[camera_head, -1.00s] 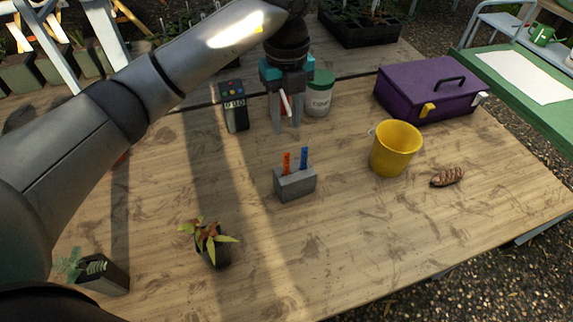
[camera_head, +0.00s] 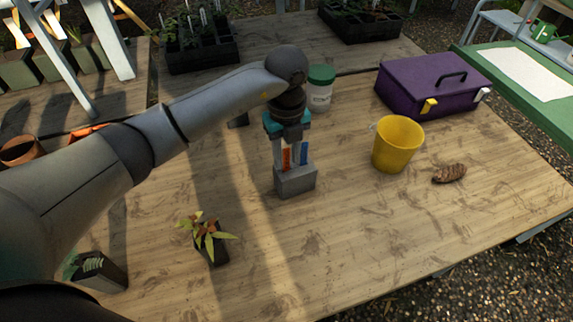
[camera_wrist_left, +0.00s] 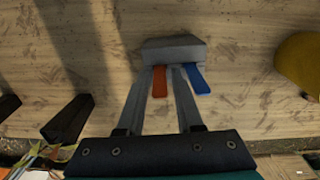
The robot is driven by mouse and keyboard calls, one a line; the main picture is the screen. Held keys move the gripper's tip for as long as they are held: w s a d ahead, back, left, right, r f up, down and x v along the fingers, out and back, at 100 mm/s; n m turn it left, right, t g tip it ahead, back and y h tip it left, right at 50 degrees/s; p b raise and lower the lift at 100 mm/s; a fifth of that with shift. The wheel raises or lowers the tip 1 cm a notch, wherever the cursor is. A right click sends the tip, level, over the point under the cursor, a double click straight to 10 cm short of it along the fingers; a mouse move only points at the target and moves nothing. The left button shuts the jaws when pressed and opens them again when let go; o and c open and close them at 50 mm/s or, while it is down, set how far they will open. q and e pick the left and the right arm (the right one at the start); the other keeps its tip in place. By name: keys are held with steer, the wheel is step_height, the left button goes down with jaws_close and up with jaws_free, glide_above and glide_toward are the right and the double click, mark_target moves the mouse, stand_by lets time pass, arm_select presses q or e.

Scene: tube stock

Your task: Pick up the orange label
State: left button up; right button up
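The orange label (camera_head: 287,158) stands upright in a small grey block (camera_head: 296,181) on the wooden table. A blue label (camera_head: 304,153) stands beside it in the same block. My left gripper (camera_head: 287,163) points down over the block, its two fingers on either side of the orange label. In the left wrist view, the orange label (camera_wrist_left: 159,82) shows between the fingers and the blue label (camera_wrist_left: 196,79) lies just outside the right finger. The fingers look open, with no clear grip; whether either touches a label I cannot tell. My right gripper is not in view.
A yellow bucket (camera_head: 398,145) stands right of the block, with a brown pinecone-like object (camera_head: 449,174) beyond it. A purple toolbox (camera_head: 434,84) and green-lidded jar (camera_head: 320,88) stand behind. A potted plant (camera_head: 211,245) is front left. The front right table is clear.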

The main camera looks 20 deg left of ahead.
arm_select(q)
steer(key=shift+r, duration=0.1)
jaws_close()
steer(key=shift+r, duration=0.1)
stand_by(0.4)
